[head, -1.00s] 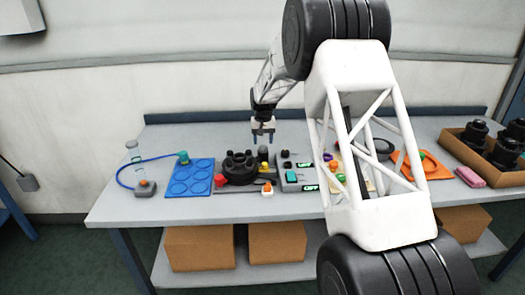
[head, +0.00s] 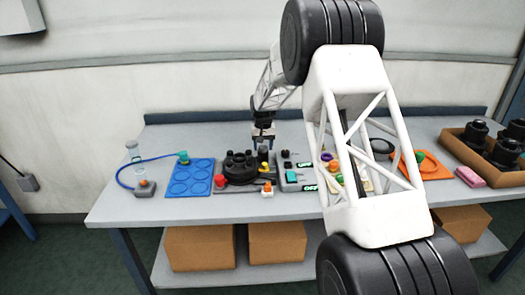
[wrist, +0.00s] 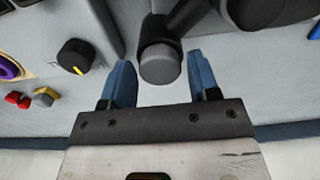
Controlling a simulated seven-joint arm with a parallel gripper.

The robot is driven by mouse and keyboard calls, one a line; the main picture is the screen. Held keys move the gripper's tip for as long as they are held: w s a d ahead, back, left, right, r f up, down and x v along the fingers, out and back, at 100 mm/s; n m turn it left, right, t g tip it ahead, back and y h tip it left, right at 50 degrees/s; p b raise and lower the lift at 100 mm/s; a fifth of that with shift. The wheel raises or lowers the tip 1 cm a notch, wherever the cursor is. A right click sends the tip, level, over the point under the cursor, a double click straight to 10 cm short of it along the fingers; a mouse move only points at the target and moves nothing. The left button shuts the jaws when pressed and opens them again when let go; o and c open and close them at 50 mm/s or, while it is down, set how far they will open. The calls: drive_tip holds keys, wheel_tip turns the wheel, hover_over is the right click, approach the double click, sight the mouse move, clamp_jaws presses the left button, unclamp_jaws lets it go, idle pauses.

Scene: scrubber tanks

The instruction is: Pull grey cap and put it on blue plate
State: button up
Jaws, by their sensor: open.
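The grey cap (wrist: 160,67) tops a dark post of the black tank unit (head: 240,167); in the wrist view it lies between my two blue fingers with a gap on each side. My gripper (head: 263,145) is open, at the back right of the black unit in the head view; its fingers also show in the wrist view (wrist: 160,78). In the head view the fingertips are close to the cap's post, and contact is too small to judge. The blue plate (head: 189,177), with round outlines, lies left of the black unit.
A grey control box (head: 296,176) stands right of the black unit. A red knob (head: 220,181) is at the unit's left. A teal piece (head: 183,157) with a blue hose is at the plate's back edge. My arm hides part of the table's right side.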

sight(263, 147)
drive_tip(key=shift+c, duration=0.4)
drive_tip(key=c, duration=0.7)
drive_tip(key=shift+c, duration=0.2)
drive_tip(key=shift+r, duration=1.25)
drive_tip(key=shift+r, duration=2.25)
